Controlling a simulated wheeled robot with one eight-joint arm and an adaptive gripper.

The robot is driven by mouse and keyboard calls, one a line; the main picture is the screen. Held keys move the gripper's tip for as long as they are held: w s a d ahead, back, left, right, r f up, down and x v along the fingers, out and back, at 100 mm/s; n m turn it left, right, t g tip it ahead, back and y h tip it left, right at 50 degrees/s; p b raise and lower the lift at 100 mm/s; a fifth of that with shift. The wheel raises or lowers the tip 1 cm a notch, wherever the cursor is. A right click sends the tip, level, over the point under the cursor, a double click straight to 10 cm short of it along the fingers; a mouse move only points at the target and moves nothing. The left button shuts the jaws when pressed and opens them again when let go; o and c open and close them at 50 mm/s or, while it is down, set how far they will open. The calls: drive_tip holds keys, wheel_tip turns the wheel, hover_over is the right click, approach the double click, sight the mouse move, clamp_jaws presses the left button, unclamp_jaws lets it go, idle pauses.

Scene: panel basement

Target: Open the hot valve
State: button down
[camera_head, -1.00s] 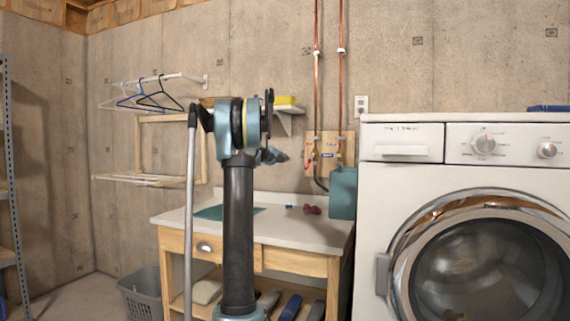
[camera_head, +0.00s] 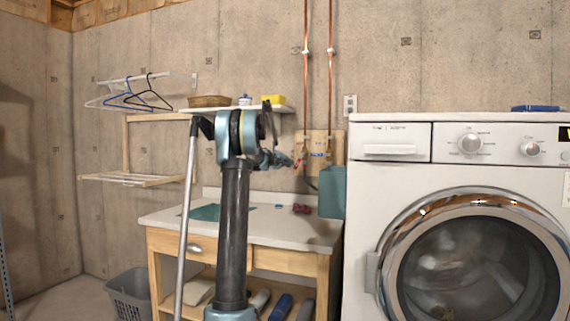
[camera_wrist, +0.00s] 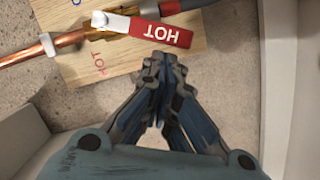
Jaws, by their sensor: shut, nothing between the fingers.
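The hot valve's red handle (camera_wrist: 161,34), lettered HOT, shows at the top middle of the wrist view. It points right and slightly down from the brass valve body (camera_wrist: 92,28), at a slant to the copper pipe (camera_wrist: 30,52). The valve is on a wooden board (camera_wrist: 130,62) with HOT printed on it. My gripper (camera_wrist: 165,62) is shut and empty, its fingertips just below the handle's red part in the picture; I cannot tell whether they touch it. In the head view my gripper (camera_head: 277,159) is left of the board (camera_head: 318,148), where the handle (camera_head: 301,160) looks small.
A workbench (camera_head: 270,230) stands below the board. A teal box (camera_head: 332,192) hangs right under the board, beside the white washing machine (camera_head: 390,190). A wall shelf (camera_head: 285,108) with a yellow sponge (camera_head: 272,99) is above my arm. A drying rack (camera_head: 135,180) is at left.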

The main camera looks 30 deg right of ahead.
drive_tip(key=shift+s+d+f+n+h, duration=0.2)
drive_tip(key=shift+f+n+h, duration=0.15)
drive_tip(key=shift+n, duration=0.25)
drive_tip(key=shift+f, duration=0.1)
drive_tip(key=shift+s+d+f+n+h, duration=0.15)
drive_tip(key=shift+s+d+f+n, duration=0.15)
drive_tip(key=shift+n, duration=0.4)
drive_tip(key=shift+s+d+f+n+h, duration=0.15)
drive_tip(key=shift+s+f+n, duration=0.2)
drive_tip(key=shift+n, duration=0.35)
drive_tip(key=shift+s+d+f+n+h, duration=0.15)
drive_tip(key=shift+s+d+f+n, duration=0.2)
drive_tip(key=shift+n, duration=0.35)
drive_tip(key=shift+w+a, duration=0.1)
